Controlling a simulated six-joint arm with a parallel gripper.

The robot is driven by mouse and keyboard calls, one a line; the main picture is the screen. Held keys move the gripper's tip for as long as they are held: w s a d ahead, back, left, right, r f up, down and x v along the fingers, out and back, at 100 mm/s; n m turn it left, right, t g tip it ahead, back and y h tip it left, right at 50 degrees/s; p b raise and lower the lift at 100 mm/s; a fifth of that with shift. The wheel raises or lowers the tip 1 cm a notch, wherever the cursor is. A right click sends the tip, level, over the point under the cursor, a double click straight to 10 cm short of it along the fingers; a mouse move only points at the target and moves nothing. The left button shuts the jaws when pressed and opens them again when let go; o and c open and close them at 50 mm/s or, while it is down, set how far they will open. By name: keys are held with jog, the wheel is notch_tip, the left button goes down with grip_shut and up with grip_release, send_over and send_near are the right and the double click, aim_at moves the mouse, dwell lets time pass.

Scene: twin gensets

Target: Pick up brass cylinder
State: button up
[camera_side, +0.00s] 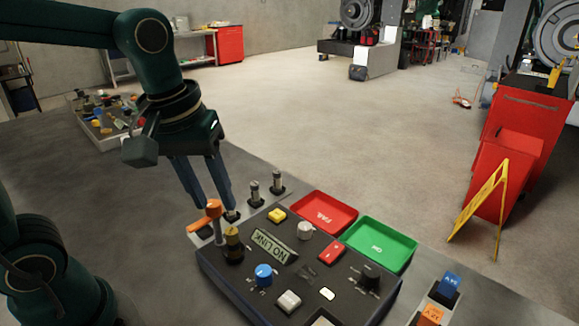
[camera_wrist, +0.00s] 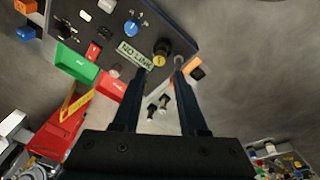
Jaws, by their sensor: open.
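A brass-coloured cylindrical top shows on a dark base (camera_side: 233,238) at the near-left corner of the black test panel. It also shows as a brass round piece in the wrist view (camera_wrist: 162,46), beyond and between the fingertips. I cannot tell whether it lifts out. My gripper (camera_side: 215,207) points down, jaws apart and empty, just behind it and above the peg rack. In the wrist view my gripper (camera_wrist: 160,74) has its two dark fingers spread. Two grey metal pegs (camera_side: 254,192) (camera_side: 278,184) stand upright in the rack; a shorter piece sits by the right fingertip, partly hidden.
The black panel (camera_side: 225,275) carries a NO LINK display, knobs and buttons. A red FAIL tray (camera_side: 345,229) and green OK tray (camera_side: 408,258) lie behind it. An orange-handled item (camera_side: 208,215) is close to my fingers. A cluttered tray (camera_side: 100,140) stands at the far left.

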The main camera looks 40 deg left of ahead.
aim_at(231, 230)
jog(key=w+f+g, duration=0.1)
jog(key=w+f+n, duration=0.1)
jog(key=f, duration=0.1)
jog(key=shift+w+a+g, duration=0.1)
jog(key=shift+w+g, duration=0.15)
jog(key=shift+g, duration=0.15)
jog(key=shift+w+f, duration=0.1)
jog(key=shift+f, duration=0.25)
jog(key=shift+f+g, duration=0.3)
jog(key=shift+f, duration=2.55)
jog(key=shift+c, duration=0.4)
grip_shut()
